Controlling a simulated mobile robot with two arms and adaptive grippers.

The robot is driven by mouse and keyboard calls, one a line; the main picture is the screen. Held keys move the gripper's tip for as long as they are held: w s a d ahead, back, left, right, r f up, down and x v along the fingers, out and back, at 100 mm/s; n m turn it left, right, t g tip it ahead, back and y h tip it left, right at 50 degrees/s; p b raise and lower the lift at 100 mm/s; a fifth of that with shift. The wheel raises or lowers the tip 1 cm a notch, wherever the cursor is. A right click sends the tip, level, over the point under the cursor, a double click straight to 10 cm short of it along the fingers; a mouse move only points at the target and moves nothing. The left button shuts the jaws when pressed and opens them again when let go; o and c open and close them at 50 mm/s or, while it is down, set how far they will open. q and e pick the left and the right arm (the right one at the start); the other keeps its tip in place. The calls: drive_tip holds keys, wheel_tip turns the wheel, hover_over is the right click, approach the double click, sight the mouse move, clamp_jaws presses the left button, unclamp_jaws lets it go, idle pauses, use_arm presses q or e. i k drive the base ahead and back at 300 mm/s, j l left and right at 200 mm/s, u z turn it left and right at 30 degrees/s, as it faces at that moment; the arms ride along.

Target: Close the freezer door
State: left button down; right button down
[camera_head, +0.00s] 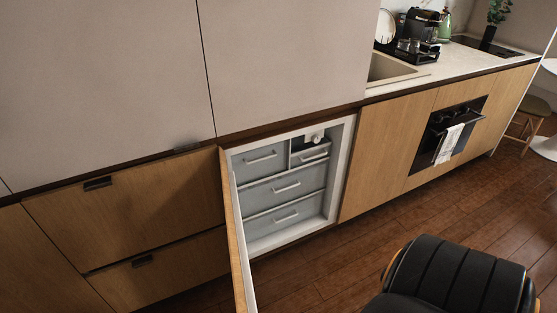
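The freezer (286,187) is in the middle of the head view, built into the lower wood cabinets. Its inside is white, with several grey drawers with pale handles. The freezer door (238,244) stands open, hinged at the left side of the opening. I see it nearly edge-on, with its wood front facing left and only a thin strip of its inner side showing. Its lower end runs out of the picture at the bottom. Neither of my grippers shows in the head view.
Wood drawers (130,220) with dark handles are left of the door. An oven (457,127) with a towel is to the right, below the counter (460,65). A black padded chair (455,275) stands at bottom right. Wood floor (325,262) lies clear between chair and freezer.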

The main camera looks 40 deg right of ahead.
sight(246, 288)
drive_tip(key=i+j+z, duration=0.1)
drive_tip(key=z, duration=0.3)
drive_tip(key=j+z, duration=0.65)
drive_tip(key=z, duration=0.15)
drive_tip(key=j+z, duration=0.25)
drive_tip(key=z, duration=0.15)
drive_tip(key=i+j, duration=0.05)
